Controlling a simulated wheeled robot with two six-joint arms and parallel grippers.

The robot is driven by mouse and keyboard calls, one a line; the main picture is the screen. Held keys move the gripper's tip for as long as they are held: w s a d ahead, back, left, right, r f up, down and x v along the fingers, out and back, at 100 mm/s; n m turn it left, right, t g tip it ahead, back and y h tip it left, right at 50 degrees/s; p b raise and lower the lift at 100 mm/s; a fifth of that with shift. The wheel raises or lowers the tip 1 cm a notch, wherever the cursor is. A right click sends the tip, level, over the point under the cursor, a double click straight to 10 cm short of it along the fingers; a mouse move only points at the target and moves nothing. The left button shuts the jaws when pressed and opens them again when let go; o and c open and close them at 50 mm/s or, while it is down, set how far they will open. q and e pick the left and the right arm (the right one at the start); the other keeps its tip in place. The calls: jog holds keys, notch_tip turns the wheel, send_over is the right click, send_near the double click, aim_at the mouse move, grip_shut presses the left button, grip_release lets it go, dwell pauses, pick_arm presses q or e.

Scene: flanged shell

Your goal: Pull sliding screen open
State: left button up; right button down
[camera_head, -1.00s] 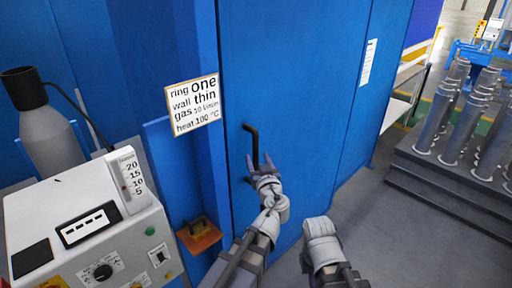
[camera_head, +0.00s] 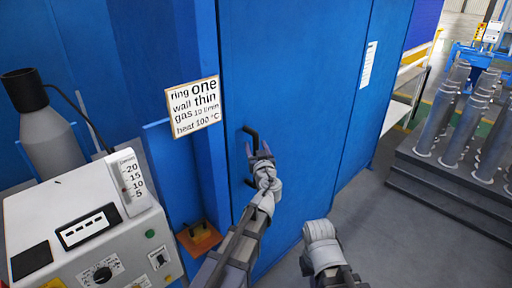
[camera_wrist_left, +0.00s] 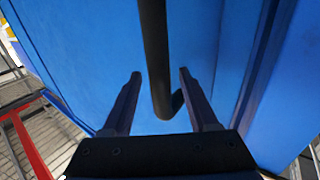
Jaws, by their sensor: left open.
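The blue sliding screen (camera_head: 295,90) stands upright in front of me, with a black bar handle (camera_head: 251,134) near its left edge. My left gripper (camera_head: 259,150) is open at the handle, over its middle part in the head view. In the left wrist view the black handle (camera_wrist_left: 155,60) runs between the two spread fingers (camera_wrist_left: 158,78), and the fingers do not appear to close on it. My right arm (camera_head: 322,250) shows low in the middle of the head view, but its gripper fingers cannot be made out.
A sign (camera_head: 193,106) hangs left of the screen. A white control box (camera_head: 85,225) and a grey gas bottle (camera_head: 50,135) stand at left. Grey cylinders (camera_head: 470,120) stand on a dark stepped platform at right. The floor between is clear.

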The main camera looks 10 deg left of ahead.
pick_arm(q)
grip_shut()
dwell(0.5)
jog(key=shift+w, duration=0.1)
dwell(0.9)
